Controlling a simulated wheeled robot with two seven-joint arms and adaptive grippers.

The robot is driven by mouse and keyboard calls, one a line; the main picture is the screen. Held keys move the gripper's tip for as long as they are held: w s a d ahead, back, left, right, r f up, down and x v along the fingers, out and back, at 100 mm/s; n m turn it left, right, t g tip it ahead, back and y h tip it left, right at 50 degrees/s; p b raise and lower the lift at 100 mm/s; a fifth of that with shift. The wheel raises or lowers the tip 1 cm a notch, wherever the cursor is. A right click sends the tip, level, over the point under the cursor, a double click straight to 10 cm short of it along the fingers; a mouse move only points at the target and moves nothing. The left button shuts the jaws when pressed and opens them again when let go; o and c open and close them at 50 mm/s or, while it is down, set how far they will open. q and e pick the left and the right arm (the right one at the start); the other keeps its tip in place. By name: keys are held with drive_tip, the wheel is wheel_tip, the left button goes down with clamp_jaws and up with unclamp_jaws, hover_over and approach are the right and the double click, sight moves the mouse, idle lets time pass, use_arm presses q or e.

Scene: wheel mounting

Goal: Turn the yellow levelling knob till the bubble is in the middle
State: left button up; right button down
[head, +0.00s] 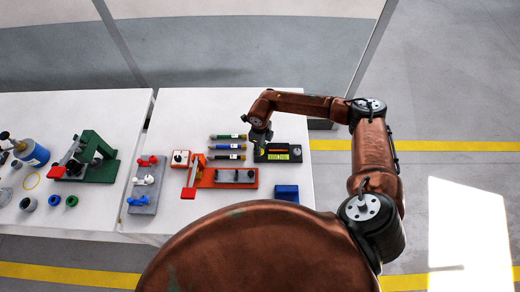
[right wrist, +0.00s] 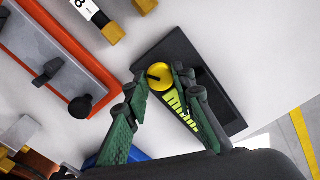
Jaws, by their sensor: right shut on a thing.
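The yellow levelling knob (right wrist: 159,76) sits at one end of a dark level base (right wrist: 227,113). The base also shows in the head view (head: 294,148), on the right half of the white table. A yellow-green scale strip (right wrist: 183,113) runs along the base from near the knob; it also shows in the head view (head: 278,157). I cannot make out the bubble. My right gripper (head: 258,147) reaches down at the base's left end. Its green fingers are closed on either side of the knob, which shows between the tips. My left gripper is not in view.
Left of the level lie several dark tubes with coloured bands (head: 227,147). An orange fixture with a grey bar (head: 237,184) lies in front of them, and a blue block (head: 286,192) stands near the front edge. A grey plate with coloured knobs (head: 146,188) is farther left.

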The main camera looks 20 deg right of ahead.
idle(0.4)
drive_tip(key=c, duration=1.6)
unclamp_jaws()
drive_tip(key=shift+r, duration=0.2)
wheel_tip(320, 180, up, 12)
drive_tip(key=shift+f, duration=0.15)
drive_tip(key=shift+f, duration=0.1)
